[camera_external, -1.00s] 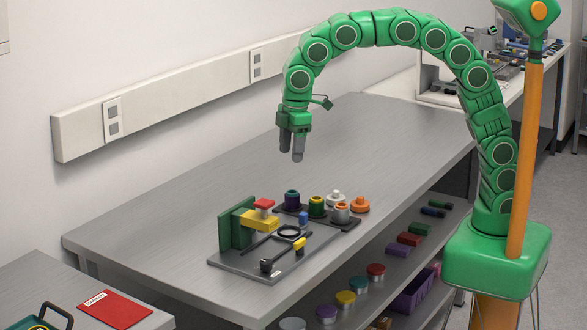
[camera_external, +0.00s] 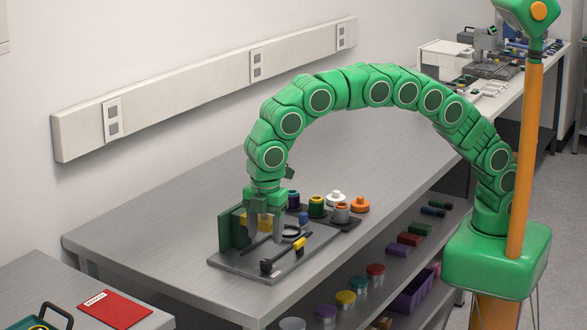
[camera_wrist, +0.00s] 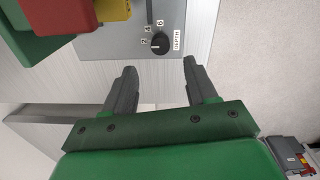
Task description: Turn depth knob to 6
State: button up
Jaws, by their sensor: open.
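The depth knob (camera_wrist: 160,43) is a small black round knob on a grey plate in the wrist view. Marks 2, 4 and 6 run around its left and upper side, and a DEPTH label (camera_wrist: 178,40) is to its right. A pale pointer mark on it seems to face left, near the 2, but it is small. In the external view the knob (camera_external: 266,266) is near the base plate's front corner. My gripper (camera_wrist: 160,63) is open and empty, its fingers apart, just short of the knob. In the external view my gripper (camera_external: 265,238) hangs over the fixture.
The fixture's grey base plate (camera_external: 237,264) carries a green upright (camera_external: 232,230), a yellow block (camera_wrist: 109,10) and a red block (camera_wrist: 72,15). A black bar with a yellow part (camera_external: 299,244) lies close by. Several coloured pieces stand behind. The bench is clear to the left.

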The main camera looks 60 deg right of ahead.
aim_at(266, 262)
jog(key=shift+f, duration=3.9)
jog(key=shift+c, duration=0.5)
jog(key=c, duration=1)
